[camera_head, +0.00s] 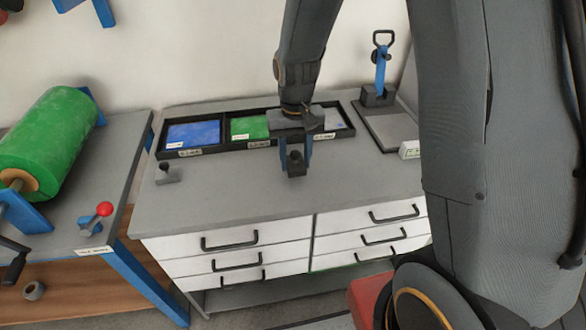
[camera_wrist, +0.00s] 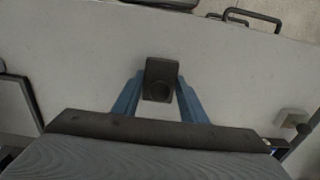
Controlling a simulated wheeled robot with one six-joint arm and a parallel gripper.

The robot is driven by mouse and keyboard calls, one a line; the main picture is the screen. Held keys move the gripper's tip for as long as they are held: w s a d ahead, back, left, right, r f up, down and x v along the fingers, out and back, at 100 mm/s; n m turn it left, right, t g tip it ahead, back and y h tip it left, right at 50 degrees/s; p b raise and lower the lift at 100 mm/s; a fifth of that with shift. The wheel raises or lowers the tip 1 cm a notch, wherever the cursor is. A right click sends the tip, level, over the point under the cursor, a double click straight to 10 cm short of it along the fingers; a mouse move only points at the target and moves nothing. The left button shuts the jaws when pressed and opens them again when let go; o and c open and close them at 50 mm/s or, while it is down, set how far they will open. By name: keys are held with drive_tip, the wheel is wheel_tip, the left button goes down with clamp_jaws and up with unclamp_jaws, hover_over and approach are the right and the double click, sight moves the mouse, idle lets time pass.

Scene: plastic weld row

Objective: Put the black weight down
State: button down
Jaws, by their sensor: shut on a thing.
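The black weight (camera_head: 296,165) is a small dark block with a knob. My gripper (camera_head: 295,152) is shut on it, above the grey bench top in front of the tray row. In the wrist view the black weight (camera_wrist: 161,72) sits between the two blue fingers of my gripper (camera_wrist: 160,90). I cannot tell whether its underside touches the bench. The fingers hide part of its sides.
A second small weight (camera_head: 167,174) stands on the bench (camera_head: 225,195) to the left. A black tray row (camera_head: 205,151) with blue and green sheets lies behind. A blue-handled press (camera_head: 380,75) stands at back right. The bench front is clear.

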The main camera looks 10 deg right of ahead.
sight(295, 171)
drive_tip(key=shift+f+p, duration=0.35)
drive_tip(key=shift+f, duration=1.8)
drive_tip(key=shift+f, duration=0.15)
drive_tip(key=c, duration=1.1)
unclamp_jaws()
